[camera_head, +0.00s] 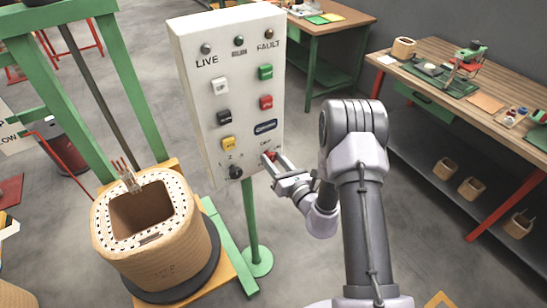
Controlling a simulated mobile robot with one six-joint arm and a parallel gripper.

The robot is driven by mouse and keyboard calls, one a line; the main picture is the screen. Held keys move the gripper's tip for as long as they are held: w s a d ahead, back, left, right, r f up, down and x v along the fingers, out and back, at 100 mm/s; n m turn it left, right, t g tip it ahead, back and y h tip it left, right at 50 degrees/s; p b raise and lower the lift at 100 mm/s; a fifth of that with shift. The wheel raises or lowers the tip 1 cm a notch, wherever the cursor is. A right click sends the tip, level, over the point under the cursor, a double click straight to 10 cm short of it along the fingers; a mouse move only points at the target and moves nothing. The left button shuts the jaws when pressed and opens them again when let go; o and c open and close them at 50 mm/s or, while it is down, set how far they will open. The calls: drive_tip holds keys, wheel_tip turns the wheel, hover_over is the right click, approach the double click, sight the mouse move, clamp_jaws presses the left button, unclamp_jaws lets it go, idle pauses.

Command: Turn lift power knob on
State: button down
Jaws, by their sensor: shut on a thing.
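A white control panel (226,75) stands on a green post, tilted in view. Its lower part carries a black knob (236,172) at the left and a red knob (269,156) at the right. My gripper (273,163) reaches in from the right and its fingers are shut on the red knob at the panel's lower right. The fingers partly hide the knob, so its angle cannot be told.
The panel's green post (251,222) rises from a round foot. A wooden workbench (440,62) is at the right. Grey floor lies between.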

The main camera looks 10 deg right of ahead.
drive_tip(key=m+p, duration=0.2)
drive_tip(key=m, duration=0.1)
drive_tip(key=shift+r+m, duration=0.1)
drive_tip(key=shift+m, duration=0.3)
drive_tip(key=m+p, duration=0.1)
drive_tip(key=m, duration=0.2)
drive_tip(key=shift+d+m+p, duration=0.1)
drive_tip(key=shift+m+p, duration=0.2)
drive_tip(key=m, duration=0.1)
drive_tip(key=m+p, duration=0.1)
drive_tip(key=m, duration=0.1)
drive_tip(key=shift+f+m, duration=0.2)
drive_tip(key=shift+m, duration=0.1)
drive_tip(key=shift+f+m+p, duration=0.1)
drive_tip(key=shift+m+p, duration=0.65)
drive_tip(key=shift+m, duration=1.05)
drive_tip(key=c, duration=0.9)
unclamp_jaws()
